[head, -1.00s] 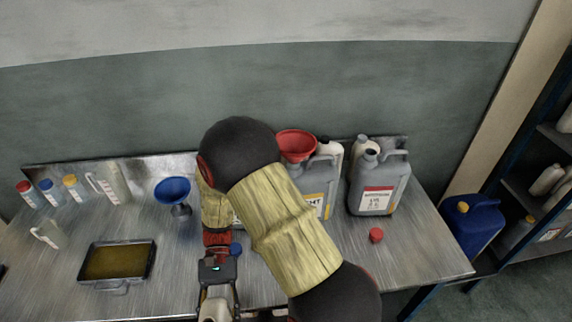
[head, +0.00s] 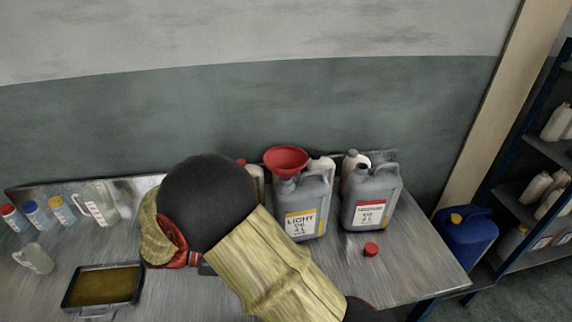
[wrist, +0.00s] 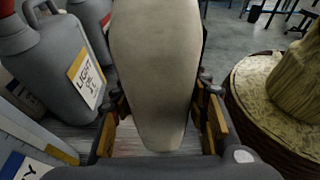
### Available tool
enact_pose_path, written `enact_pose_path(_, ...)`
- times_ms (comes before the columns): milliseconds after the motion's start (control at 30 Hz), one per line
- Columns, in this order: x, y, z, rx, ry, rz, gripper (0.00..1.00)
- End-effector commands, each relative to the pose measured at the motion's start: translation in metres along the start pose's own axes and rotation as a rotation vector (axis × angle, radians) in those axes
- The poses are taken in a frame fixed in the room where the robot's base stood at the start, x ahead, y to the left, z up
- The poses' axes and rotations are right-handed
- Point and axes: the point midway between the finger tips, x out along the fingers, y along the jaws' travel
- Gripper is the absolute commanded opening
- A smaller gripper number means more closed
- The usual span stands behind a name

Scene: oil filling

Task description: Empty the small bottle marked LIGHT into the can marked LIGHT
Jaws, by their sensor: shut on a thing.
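The grey can marked LIGHT (head: 303,210) stands upright at the back of the bench, with a yellow-edged label. A red funnel (head: 286,157) sits at its top. The can also shows at the left of the wrist view (wrist: 50,62). My gripper (wrist: 163,110) is shut on a pale beige bottle (wrist: 155,60), one finger on each side, to the right of the LIGHT can in that view. The bottle's marking is not visible. My arm hides the gripper and the held bottle in the head view.
A grey can with a red label (head: 372,198) stands right of the LIGHT can; a red cap (head: 371,249) lies before it. A tray of oil (head: 103,287) and several small bottles (head: 36,215) are at left. The front right bench is clear.

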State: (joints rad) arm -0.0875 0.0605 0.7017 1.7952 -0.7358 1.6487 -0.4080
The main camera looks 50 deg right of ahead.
Motion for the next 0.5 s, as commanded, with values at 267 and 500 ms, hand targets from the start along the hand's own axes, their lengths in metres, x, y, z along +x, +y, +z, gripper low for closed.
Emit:
enact_pose_path(267, -0.011, 0.078, 0.061, -0.119, 0.002, 0.347, 0.13)
enact_pose_path(500, -0.030, 0.126, 0.103, -0.199, -0.001, 0.562, 0.13)
